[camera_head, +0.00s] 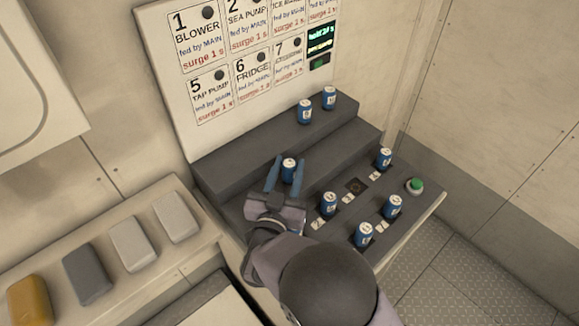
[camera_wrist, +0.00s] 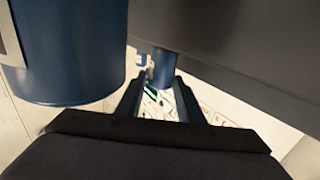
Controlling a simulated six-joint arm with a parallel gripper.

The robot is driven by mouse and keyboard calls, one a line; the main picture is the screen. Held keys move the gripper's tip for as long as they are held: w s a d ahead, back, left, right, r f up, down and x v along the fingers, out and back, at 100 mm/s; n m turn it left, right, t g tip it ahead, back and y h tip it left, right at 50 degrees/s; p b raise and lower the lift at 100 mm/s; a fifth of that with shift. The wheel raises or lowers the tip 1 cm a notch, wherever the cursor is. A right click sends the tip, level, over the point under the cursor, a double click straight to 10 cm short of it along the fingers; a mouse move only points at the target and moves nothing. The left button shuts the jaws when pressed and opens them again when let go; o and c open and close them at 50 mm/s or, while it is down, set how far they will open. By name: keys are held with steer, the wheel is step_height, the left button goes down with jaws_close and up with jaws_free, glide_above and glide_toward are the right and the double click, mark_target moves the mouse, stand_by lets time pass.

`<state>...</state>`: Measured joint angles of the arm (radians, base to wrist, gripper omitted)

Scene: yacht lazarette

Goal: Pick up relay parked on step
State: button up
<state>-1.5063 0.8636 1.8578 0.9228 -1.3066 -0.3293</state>
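Two blue relays stand on the raised step (camera_head: 245,155) at the back of the dark console: one relay (camera_head: 305,111) and another relay (camera_head: 329,97) to its right. My gripper (camera_head: 284,172) is open, in front of the step. A third blue relay (camera_head: 288,168) shows between its fingers; I cannot tell what it stands on. In the wrist view, which looks upside down, a small blue cylinder (camera_wrist: 163,68) shows between the open fingertips, with gaps at the sides. A large blue relay (camera_wrist: 70,50) is close to the camera at the left.
Several relays, such as this one (camera_head: 384,158), stand on the lower console deck, with a dark square socket (camera_head: 355,187) and a green button (camera_head: 415,186). A labelled panel (camera_head: 235,60) rises behind. Coloured blocks (camera_head: 87,274) lie on the left ledge.

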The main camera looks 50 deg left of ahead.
mark_target(289, 163)
steer(key=shift+x, duration=0.8)
steer(key=c, duration=0.8)
steer(key=shift+o, duration=0.2)
steer(key=shift+r, duration=0.15)
step_height(289, 163, up, 10)
steer(key=shift+f+b, duration=0.1)
steer(key=shift+b, duration=0.65)
